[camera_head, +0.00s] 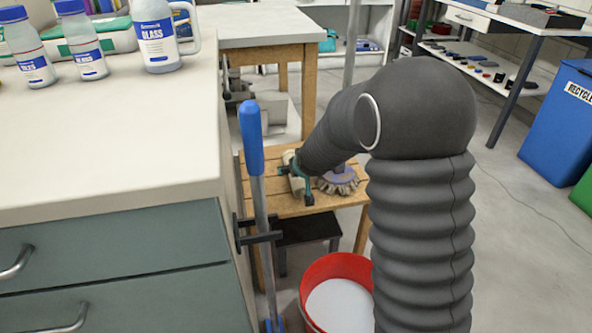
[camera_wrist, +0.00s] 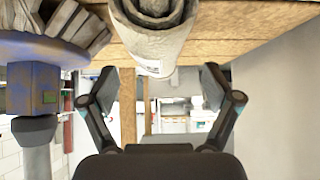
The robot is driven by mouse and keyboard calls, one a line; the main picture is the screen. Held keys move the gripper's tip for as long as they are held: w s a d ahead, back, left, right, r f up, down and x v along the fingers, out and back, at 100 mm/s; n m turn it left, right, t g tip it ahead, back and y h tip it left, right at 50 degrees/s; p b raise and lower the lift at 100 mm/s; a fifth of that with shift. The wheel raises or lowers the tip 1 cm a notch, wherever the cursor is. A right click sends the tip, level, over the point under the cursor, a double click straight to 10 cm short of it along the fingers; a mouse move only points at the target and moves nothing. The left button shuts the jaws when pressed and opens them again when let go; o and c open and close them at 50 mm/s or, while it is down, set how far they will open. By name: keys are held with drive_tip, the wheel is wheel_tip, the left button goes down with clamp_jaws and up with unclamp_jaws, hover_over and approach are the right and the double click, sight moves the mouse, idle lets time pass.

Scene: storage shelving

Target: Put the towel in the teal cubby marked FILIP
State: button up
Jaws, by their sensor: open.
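The towel is a beige roll whose spiral end shows at the top of the wrist view (camera_wrist: 150,50), against the wooden table. In the head view a pale part of it (camera_head: 297,187) shows on the small wooden table, partly covered by my gripper (camera_head: 303,176). In the wrist view my gripper (camera_wrist: 156,82) is open, one finger to each side of the roll's near end. I cannot tell whether either finger touches it. No teal cubby and no FILIP label shows in either view.
A blue-handled pole (camera_head: 252,140) and white counter (camera_head: 100,140) are left. A red bucket (camera_head: 338,265) stands below. Open floor lies right.

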drive_tip(key=p+v, duration=0.2)
drive_tip(key=v, duration=0.5)
drive_tip(key=shift+s+r, duration=0.2)
drive_tip(key=shift+s, duration=0.05)
